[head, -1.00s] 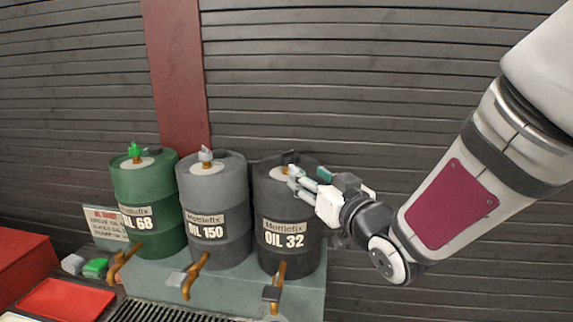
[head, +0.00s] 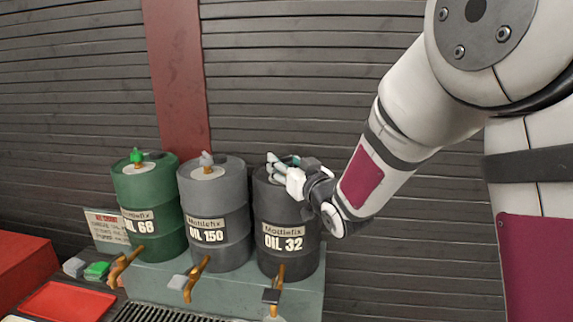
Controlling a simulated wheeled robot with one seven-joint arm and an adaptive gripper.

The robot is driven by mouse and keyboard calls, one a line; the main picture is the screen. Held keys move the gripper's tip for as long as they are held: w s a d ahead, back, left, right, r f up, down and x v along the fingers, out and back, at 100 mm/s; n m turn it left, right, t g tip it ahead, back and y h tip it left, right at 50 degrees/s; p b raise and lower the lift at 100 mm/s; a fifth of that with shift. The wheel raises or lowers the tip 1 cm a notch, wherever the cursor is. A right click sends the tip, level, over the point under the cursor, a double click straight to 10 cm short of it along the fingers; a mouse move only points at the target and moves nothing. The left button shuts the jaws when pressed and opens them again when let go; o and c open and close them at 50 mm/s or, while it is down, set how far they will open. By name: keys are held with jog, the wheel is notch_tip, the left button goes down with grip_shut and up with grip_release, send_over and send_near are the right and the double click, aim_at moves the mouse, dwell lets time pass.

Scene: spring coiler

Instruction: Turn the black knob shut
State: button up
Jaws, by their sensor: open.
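Three drums stand in a row on a grey-green stand. The dark drum labelled OIL 32 (head: 287,240) is at the right. Its top knob is hidden behind my gripper (head: 277,166), which is open over the drum's top. I cannot tell whether the fingers touch the knob. A black-handled tap (head: 271,296) sticks out low at the front of this drum. The grey OIL 150 drum (head: 215,220) has a grey top knob (head: 206,159) and a grey-handled tap (head: 178,282). The green OIL 68 drum (head: 150,200) has a green top knob (head: 136,156).
A drain grate (head: 160,313) lies in front of the stand (head: 235,292). A red tray (head: 65,300), small grey and green blocks and a sign (head: 103,228) are at the left. A slatted wall (head: 300,80) with a red post stands behind.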

grip_shut()
jog(key=shift+y, duration=0.3)
jog(key=shift+w+d+f+n+g+y+b, duration=0.1)
jog(key=shift+w+d+n+g+y+b, duration=0.05)
jog(key=shift+n+g+y+b, duration=1.15)
jog(key=n+g+y, duration=0.3)
jog(key=y, duration=0.1)
jog(key=shift+n+b, duration=0.3)
jog(key=shift+b, duration=0.05)
jog(key=n+g+y+b, duration=0.1)
jog(key=n+g, duration=0.1)
jog(key=g, duration=0.1)
jog(key=n+g+y, duration=0.2)
jog(key=n+g, duration=0.1)
jog(key=g, duration=0.1)
jog(key=shift+g+b, duration=0.3)
jog(key=shift+b, duration=0.1)
jog(key=shift+n+g+y+b, duration=0.4)
jog(key=shift+n+g+b, duration=0.35)
jog(key=shift+n+g, duration=0.55)
jog(key=shift+s+g, duration=0.2)
jog(key=shift+g, duration=0.4)
